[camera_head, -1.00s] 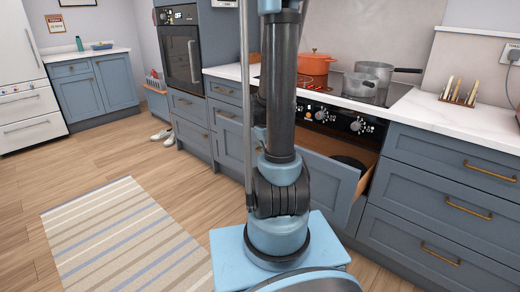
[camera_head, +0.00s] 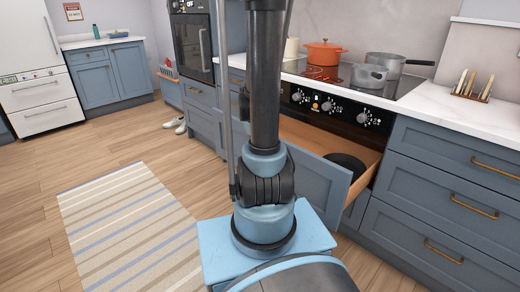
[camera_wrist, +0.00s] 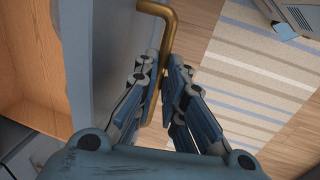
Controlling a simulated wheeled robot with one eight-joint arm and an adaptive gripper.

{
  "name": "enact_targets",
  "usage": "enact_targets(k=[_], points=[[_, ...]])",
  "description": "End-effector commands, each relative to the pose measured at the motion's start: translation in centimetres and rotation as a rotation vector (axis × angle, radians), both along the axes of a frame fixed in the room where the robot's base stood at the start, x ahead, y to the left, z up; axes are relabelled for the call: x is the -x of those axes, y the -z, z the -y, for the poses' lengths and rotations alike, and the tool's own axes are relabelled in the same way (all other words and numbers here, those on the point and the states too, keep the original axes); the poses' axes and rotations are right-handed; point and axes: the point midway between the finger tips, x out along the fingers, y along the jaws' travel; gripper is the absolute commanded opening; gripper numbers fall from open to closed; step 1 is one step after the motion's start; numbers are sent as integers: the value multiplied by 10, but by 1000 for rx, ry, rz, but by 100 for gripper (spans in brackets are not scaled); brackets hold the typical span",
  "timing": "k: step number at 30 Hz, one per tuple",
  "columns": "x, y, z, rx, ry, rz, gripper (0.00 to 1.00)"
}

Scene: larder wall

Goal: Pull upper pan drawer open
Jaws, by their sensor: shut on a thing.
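The upper pan drawer (camera_head: 318,188) below the stove controls stands part open, with its wooden inside and a dark pan (camera_head: 347,167) showing at its right end. The blue-grey drawer front also shows in the wrist view (camera_wrist: 108,40), with the wooden drawer inside to its left. My gripper (camera_wrist: 166,78) is shut on the brass handle (camera_wrist: 163,20) of the drawer, with one finger on each side of the bar. In the head view my arm hides the gripper and the handle.
An orange pot (camera_head: 325,53) and grey saucepans (camera_head: 370,76) stand on the hob above. Closed drawers (camera_head: 450,165) are at the right. A striped rug (camera_head: 130,225) lies on the open floor at the left.

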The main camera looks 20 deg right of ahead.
Motion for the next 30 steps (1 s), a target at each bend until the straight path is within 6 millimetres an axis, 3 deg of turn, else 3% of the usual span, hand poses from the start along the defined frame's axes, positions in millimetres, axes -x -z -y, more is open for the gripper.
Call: enact_targets(k=[1, 3, 17, 30], points=[[-5, -1, -1, -4, -3, 9, 17], [-4, -1, -1, -3, -3, 7, 30], [-1, -4, -1, -1, -1, 3, 30], [2, -41, -7, -1, -2, 2, 30]])
